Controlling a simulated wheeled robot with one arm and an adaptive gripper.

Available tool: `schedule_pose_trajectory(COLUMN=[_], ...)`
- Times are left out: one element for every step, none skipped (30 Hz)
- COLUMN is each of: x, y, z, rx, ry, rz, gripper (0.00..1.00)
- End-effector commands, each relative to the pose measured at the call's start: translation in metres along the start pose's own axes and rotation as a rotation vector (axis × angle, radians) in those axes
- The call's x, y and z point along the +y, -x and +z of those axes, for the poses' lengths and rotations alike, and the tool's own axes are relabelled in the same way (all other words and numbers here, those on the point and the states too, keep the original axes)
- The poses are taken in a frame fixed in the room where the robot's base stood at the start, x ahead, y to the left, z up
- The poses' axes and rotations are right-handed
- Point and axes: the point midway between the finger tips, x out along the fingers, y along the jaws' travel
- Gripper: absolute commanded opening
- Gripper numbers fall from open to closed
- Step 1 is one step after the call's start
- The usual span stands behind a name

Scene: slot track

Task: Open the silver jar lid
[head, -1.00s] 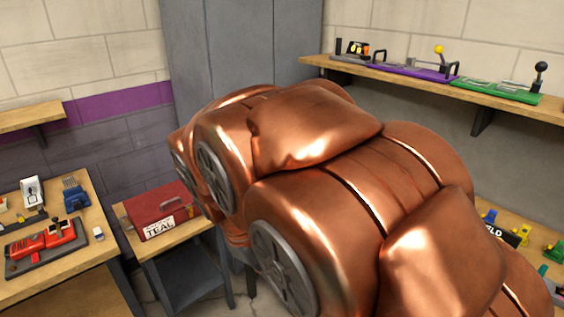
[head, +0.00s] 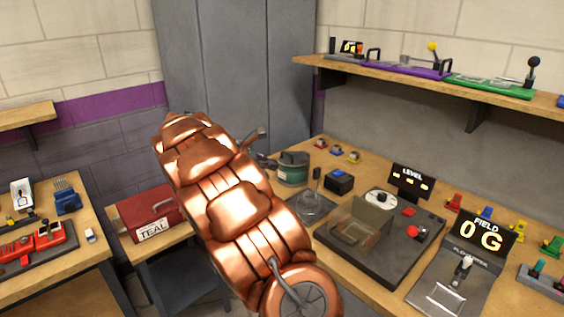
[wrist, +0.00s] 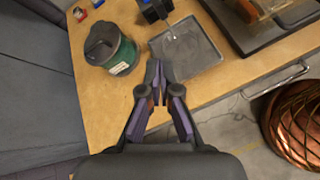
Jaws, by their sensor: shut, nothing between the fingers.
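The jar has a green body (head: 292,176) and a grey, silver-looking lid (head: 293,158). It stands upright at the left end of the wooden bench in the head view. In the wrist view the jar (wrist: 122,60) is at upper left, with its lid (wrist: 101,42) seated on top. My gripper (wrist: 157,66) is shut and empty, to the right of the jar in that view and apart from it. In the head view my copper arm hides most of the gripper, which is just left of the jar.
A grey tray (wrist: 192,50) with an upright rod lies right of the jar. A small dark box (head: 339,181) and a console with an open box (head: 360,222) stand farther right. Small coloured blocks sit behind the jar. A shelf (head: 400,82) overhangs the bench.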

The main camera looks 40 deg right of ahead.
Motion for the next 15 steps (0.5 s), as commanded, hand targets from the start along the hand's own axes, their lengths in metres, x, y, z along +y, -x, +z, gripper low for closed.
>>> schedule_pose_trajectory(x=[0.012, 0.02, 0.03, 0.038, 0.044, 0.054, 0.061, 0.067, 0.074, 0.08, 0.086, 0.092, 0.095, 0.098, 0.102], y=[-0.011, -0.015, -0.02, -0.024, -0.029, -0.035, -0.038, -0.042, -0.048, -0.052, -0.054, -0.058, -0.061, -0.065, -0.067], z=[-0.008, -0.012, -0.017, -0.02, -0.025, -0.03, -0.034, -0.038, -0.045, -0.049, -0.052, -0.058, -0.062, -0.065, -0.069], rx=[-0.02, -0.032, -0.047, -0.06, -0.071, -0.086, -0.096, -0.107, -0.12, -0.13, -0.138, -0.149, -0.156, -0.163, -0.169], ry=[0.041, 0.069, 0.102, 0.128, 0.156, 0.191, 0.214, 0.239, 0.273, 0.296, 0.315, 0.341, 0.361, 0.378, 0.396], rz=[0.015, 0.027, 0.043, 0.055, 0.065, 0.08, 0.091, 0.101, 0.111, 0.121, 0.132, 0.142, 0.147, 0.152, 0.16], gripper=[0.0, 0.0, 0.0, 0.0, 0.0, 0.0, 0.0, 0.0, 0.0, 0.0, 0.0, 0.0, 0.0, 0.0, 0.0])
